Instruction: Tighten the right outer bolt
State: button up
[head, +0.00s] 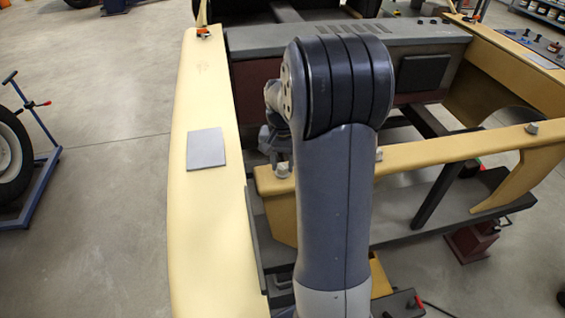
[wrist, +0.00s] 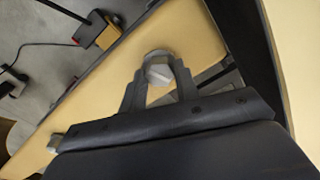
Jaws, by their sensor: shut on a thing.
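A yellow crossbar (head: 455,148) runs across the frame and carries grey bolts. My gripper (head: 277,142) is at the outer bolt (head: 283,170) on the bar's left end in the head view, partly hidden by my arm. In the wrist view, my gripper (wrist: 157,84) has its two fingers on either side of a round grey bolt head (wrist: 158,68) and is shut on it. Another bolt (head: 378,154) shows just right of my arm. A further outer bolt (head: 532,128) stands at the bar's right end, away from my gripper.
A long cream side panel (head: 205,230) with a grey pad (head: 206,149) lies left of my arm. A dark firewall (head: 440,45) stands behind the bar. A wheel on a blue stand (head: 12,155) is at far left. The floor between wheel and panel is clear.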

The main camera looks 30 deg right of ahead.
jog(key=m, duration=0.7)
jog(key=shift+w+r, duration=0.15)
jog(key=shift+r, duration=0.05)
jog(key=m, duration=0.6)
jog(key=shift+m+b, duration=0.35)
jog(key=shift+m, duration=0.05)
jog(key=m, duration=0.9)
jog(key=o, duration=1)
jog(key=shift+f, duration=0.1)
